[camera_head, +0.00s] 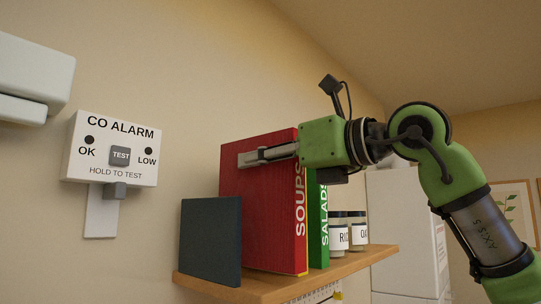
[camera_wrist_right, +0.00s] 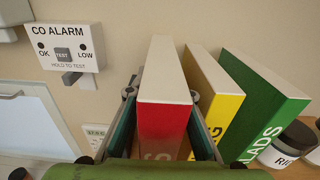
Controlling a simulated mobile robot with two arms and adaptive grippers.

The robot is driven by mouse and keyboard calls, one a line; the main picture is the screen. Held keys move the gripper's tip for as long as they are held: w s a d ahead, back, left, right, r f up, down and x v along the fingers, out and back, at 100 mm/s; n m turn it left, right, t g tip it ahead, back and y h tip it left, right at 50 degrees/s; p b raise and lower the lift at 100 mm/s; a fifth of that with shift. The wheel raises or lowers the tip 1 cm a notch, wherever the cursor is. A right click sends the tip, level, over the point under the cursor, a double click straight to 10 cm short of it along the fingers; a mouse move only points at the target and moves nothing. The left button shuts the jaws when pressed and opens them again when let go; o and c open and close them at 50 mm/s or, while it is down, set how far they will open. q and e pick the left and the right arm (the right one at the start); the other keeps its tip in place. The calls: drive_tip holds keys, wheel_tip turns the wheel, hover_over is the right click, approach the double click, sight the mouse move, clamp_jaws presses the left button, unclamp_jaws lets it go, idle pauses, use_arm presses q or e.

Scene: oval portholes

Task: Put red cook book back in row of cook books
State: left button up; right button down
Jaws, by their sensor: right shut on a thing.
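The red cook book (camera_head: 258,205), marked SOUPS on its spine, stands upright over the wooden shelf. It also shows in the right wrist view (camera_wrist_right: 165,120), between the two fingers. My right gripper (camera_head: 268,154) is shut on its upper part, with one finger along the red cover. A yellow cook book (camera_wrist_right: 217,95) stands just right of it, mostly hidden in the head view. A green cook book (camera_head: 318,222), marked SALADS, stands right of the yellow one. Whether the red book's bottom touches the shelf is hard to tell. My left gripper is not in view.
A dark blue-grey panel (camera_head: 211,241) stands at the left end of the wooden shelf (camera_head: 285,287). Labelled jars (camera_head: 340,232) stand right of the books. A CO alarm (camera_head: 113,148) is on the wall at left. A white cabinet (camera_head: 398,215) is behind at right.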

sight(243, 173)
drive_tip(key=w+a, duration=0.1)
drive_tip(key=w+a+f, duration=0.1)
drive_tip(key=w+a, duration=0.1)
drive_tip(key=shift+f, duration=0.3)
idle(0.3)
drive_tip(key=shift+s, duration=0.1)
drive_tip(key=c, duration=1.7)
unclamp_jaws()
drive_tip(key=shift+f, duration=0.15)
